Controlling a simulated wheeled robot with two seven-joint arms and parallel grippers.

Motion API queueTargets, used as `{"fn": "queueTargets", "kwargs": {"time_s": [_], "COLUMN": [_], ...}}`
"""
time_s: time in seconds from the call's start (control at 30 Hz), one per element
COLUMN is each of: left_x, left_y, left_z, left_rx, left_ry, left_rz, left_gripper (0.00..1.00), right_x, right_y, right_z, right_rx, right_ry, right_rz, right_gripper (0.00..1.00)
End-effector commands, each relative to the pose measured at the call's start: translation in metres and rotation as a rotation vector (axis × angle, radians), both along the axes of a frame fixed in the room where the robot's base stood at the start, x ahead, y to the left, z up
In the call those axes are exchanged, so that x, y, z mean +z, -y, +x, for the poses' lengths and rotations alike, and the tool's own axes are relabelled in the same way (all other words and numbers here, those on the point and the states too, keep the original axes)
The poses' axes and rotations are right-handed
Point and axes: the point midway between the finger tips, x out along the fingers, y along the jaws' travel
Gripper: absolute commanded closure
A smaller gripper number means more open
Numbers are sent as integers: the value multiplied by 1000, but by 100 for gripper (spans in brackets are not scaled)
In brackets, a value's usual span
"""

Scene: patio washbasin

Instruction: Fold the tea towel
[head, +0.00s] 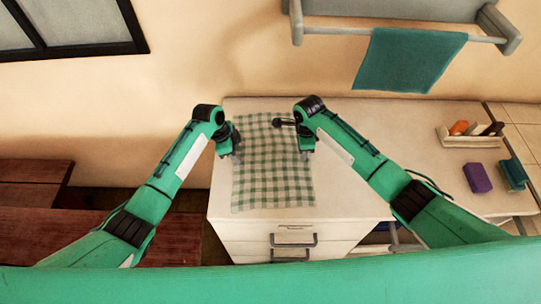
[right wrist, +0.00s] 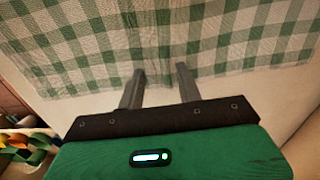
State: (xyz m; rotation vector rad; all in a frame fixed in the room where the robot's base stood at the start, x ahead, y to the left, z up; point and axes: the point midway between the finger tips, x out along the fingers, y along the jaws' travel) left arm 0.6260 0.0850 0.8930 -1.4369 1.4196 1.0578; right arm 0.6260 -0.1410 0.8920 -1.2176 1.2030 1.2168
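The tea towel (head: 270,168), green and white checked, lies spread out on the white counter top, its near edge close to the counter's front. My left gripper (head: 236,155) is over or beside the towel's left edge; its fingers are too small to tell open from shut. My right gripper (head: 305,151) is at the towel's right edge.
A teal cloth (head: 408,60) hangs from a wall rail (head: 345,30). To the right, a tray (head: 459,141) holds brushes, with a purple sponge (head: 477,177) and a green block (head: 513,174) nearby. Drawers (head: 292,243) are below the counter. A wooden bench (head: 90,227) is at left.

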Motion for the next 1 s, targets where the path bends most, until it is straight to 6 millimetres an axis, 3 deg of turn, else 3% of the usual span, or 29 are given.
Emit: {"fn": "queueTargets", "kwargs": {"time_s": [0.33,1.0], "left_x": [-1,3], "left_y": [0,-1], "left_z": [-1,-1], "left_rx": [0,0], "left_ry": [-2,-2], "left_rz": [1,2], "left_gripper": [99,100], "right_x": [0,3], "right_y": [0,1], "right_z": [0,-1], "right_rx": [0,0], "right_ry": [-1,-2], "right_rz": [-1,-1], "right_gripper": [99,100]}}
